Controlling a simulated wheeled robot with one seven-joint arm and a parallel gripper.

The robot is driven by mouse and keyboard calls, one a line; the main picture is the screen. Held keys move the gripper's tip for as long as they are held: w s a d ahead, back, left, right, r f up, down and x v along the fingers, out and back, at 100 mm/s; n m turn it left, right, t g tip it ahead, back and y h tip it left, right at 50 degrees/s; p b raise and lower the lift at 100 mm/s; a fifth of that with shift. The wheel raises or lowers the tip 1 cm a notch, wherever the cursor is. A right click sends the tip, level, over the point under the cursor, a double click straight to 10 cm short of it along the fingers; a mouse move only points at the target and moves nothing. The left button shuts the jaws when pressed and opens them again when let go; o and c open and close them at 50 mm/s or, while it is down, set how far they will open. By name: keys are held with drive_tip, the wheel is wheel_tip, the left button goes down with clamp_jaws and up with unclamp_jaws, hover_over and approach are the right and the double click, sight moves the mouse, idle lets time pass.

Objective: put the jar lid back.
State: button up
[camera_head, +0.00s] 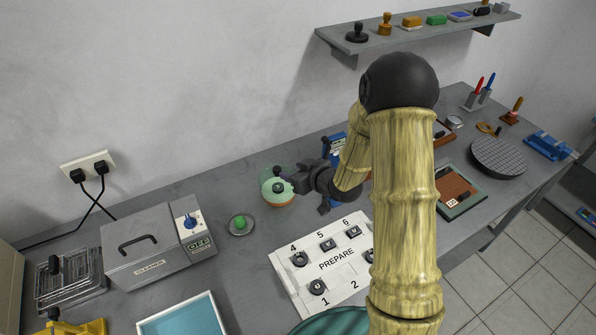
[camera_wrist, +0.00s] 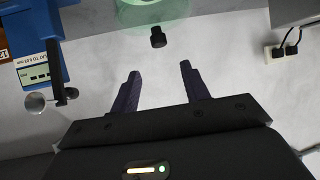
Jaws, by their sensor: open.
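A round, pale green see-through jar (camera_head: 268,194) with an orange lower part stands on the bench, left of my gripper. In the wrist view a green see-through dome (camera_wrist: 125,22) with a black knob (camera_wrist: 158,38) shows at the top edge; it looks like the lid, over the jar. I cannot tell how it sits on the rim. My gripper (camera_head: 288,180) is open and empty at the jar, partly covering it. In the wrist view the gripper (camera_wrist: 159,68) has the knob just beyond its fingertips, roughly centred between them and apart from them.
A small grey dish (camera_head: 240,226) with a green piece lies left of the jar. A grey cleaner box (camera_head: 150,250) stands farther left. A white PREPARE board (camera_head: 337,264) lies in front. A blue device (camera_wrist: 35,45) stands close beside the gripper. The wall is behind.

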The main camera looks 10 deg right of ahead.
drive_tip(key=s+d+r+m+g+h, duration=0.35)
drive_tip(key=s+d+r+h, duration=0.2)
drive_tip(key=s+d, duration=0.4)
drive_tip(key=s+r+m+g+h, duration=0.1)
drive_tip(key=s+r+m+g, duration=0.1)
drive_tip(key=s, duration=1.2)
drive_tip(key=shift+s+m+g, duration=0.2)
drive_tip(key=shift+m+g, duration=0.45)
drive_tip(key=shift+g, duration=0.4)
